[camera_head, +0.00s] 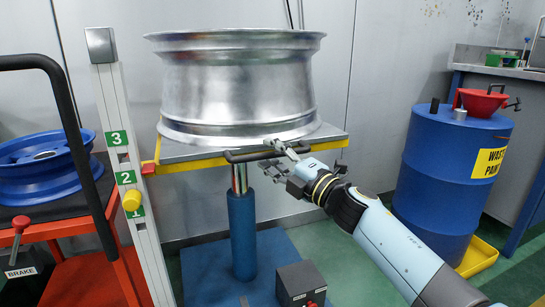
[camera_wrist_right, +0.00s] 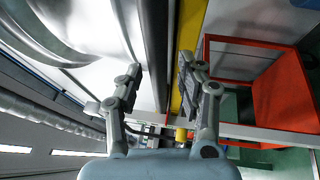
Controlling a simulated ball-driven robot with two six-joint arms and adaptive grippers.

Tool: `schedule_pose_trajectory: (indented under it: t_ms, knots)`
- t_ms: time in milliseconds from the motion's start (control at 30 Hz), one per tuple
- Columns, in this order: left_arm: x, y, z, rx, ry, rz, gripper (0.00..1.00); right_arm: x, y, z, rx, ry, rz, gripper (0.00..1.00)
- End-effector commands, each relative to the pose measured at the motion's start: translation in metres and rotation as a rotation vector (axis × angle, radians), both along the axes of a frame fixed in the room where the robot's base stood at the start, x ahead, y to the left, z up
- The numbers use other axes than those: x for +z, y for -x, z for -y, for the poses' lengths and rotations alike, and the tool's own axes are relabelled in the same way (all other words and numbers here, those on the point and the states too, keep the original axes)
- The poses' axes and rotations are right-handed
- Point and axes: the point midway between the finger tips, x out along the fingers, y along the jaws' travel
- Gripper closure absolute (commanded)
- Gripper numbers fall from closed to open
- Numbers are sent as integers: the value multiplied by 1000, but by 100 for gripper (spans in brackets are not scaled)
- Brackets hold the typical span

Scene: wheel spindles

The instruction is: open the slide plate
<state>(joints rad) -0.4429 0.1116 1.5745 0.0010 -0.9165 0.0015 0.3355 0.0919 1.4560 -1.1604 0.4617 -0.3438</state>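The slide plate (camera_head: 190,152) is a flat grey plate with a yellow front edge, on a blue post. A silver wheel rim (camera_head: 238,90) stands on it. A black bar handle (camera_head: 250,155) runs along the plate's front. My right gripper (camera_head: 280,161) is at the right part of this handle, one finger above and one below. In the right wrist view my right gripper (camera_wrist_right: 162,75) has its fingers apart, with the plate's edge region and yellow strip (camera_wrist_right: 190,40) beyond the gap. I cannot tell whether the fingers touch the handle. My left gripper is not in view.
A white post (camera_head: 134,180) with green number labels and a yellow knob stands left of the plate. A red cart (camera_head: 70,265) with a blue rim (camera_head: 45,168) is at the left. A blue waste paint barrel (camera_head: 445,170) stands at the right. A black box (camera_head: 300,283) is below.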

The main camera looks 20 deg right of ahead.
Motion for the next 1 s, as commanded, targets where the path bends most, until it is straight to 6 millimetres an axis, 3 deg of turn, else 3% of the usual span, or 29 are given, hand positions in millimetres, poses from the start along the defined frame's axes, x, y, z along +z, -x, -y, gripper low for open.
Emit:
schedule_pose_trajectory:
  t_ms: [267,567,1000]
  knots:
    - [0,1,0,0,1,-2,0,0,-2,-1,0,0,0,62]
    - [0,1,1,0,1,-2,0,0,-1,-1,0,0,0,100]
    - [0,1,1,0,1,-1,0,0,-1,0,0,-1,0,100]
